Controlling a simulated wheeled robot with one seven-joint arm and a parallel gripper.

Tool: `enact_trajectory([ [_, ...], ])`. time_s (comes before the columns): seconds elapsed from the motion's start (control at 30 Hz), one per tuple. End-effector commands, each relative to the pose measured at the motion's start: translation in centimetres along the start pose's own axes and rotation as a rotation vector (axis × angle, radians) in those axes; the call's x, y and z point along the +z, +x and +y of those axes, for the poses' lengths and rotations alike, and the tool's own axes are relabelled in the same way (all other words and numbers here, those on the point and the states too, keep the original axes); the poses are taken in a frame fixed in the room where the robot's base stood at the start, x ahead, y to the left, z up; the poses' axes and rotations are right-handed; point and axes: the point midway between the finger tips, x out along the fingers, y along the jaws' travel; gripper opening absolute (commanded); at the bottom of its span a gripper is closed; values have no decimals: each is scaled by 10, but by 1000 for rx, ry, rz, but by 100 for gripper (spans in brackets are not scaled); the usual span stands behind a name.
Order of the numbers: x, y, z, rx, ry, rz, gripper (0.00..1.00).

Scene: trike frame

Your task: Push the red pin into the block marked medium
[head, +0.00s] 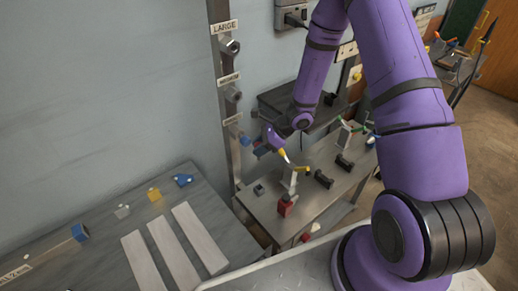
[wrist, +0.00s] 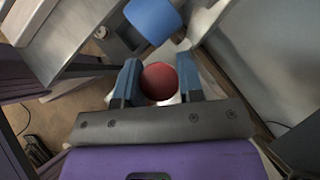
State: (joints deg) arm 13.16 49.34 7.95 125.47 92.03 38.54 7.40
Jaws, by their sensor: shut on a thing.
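My gripper (head: 260,149) is beside the wall post, near its lowest block. In the wrist view its blue fingers (wrist: 157,84) are shut on the red pin (wrist: 158,79), which shows as a round red end. In the head view the pin is too small to make out clearly. The block marked medium (head: 232,95) is the middle one on the post, above and left of my gripper. Its label is small and blurred. A blue cylinder (wrist: 153,18) is just beyond the red pin in the wrist view.
The block marked large (head: 230,48) is above the medium one on the post (head: 217,75). A lowest block has a blue piece (head: 245,140) at it. A metal bench (head: 265,208) with several fixtures stands below. A grey table (head: 75,265) is at left.

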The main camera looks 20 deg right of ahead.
Motion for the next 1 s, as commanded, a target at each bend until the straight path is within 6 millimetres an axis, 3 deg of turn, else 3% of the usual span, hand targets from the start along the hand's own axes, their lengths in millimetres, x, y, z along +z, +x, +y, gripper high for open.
enact_trajectory([
  [1.0,24,-24,0,0,-1,0,11],
])
